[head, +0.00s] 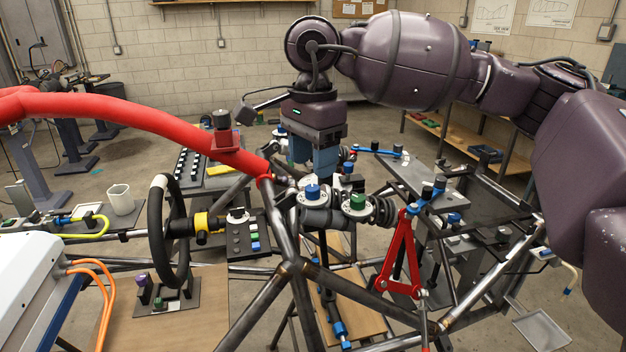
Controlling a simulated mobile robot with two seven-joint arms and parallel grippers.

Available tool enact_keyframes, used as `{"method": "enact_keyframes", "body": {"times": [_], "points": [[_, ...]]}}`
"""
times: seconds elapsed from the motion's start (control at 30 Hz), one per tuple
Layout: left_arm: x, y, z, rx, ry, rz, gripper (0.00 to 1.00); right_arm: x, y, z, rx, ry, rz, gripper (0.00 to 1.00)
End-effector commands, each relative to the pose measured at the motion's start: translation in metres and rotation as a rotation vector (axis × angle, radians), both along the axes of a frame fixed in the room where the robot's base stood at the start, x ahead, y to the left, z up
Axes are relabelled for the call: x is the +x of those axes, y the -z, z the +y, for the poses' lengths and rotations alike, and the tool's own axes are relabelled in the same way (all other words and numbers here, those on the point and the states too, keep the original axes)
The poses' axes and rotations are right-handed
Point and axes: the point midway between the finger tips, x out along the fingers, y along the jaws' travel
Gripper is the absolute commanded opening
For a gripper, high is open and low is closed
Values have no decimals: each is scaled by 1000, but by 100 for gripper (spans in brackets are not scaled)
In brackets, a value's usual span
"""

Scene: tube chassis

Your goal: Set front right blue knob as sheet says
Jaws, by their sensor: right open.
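A blue knob (312,191) sits on a round white dial on a dark cylinder, near the middle of the tube frame. A green knob (357,201) sits on a similar dial just to its right. My right gripper (313,163) points down just above the blue knob, with its blue-grey fingers apart and nothing seen between them. I cannot tell whether a fingertip touches the knob. The dial markings are too small to read. My left gripper is not in view.
A red tube (130,117) crosses the left side toward the blue knob. A black steering wheel (158,235) stands to the left. A red A-shaped arm (401,260) and dark frame tubes lie to the right and below. A grey plate (405,175) is behind on the right.

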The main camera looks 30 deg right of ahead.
Motion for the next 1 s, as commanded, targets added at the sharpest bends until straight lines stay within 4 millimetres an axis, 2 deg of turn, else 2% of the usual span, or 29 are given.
{"method": "enact_keyframes", "body": {"times": [0.1, 0.3, 0.73, 1.0], "points": [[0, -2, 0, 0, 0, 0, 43, -1, 19, 0, 0, 0, 3, 53], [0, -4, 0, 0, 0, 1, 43, 0, 41, 0, 1, 1, 1, 53], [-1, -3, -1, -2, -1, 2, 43, 0, 49, 0, 1, 0, 0, 53], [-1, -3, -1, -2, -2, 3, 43, 0, 49, 0, 1, 0, 0, 11]]}}
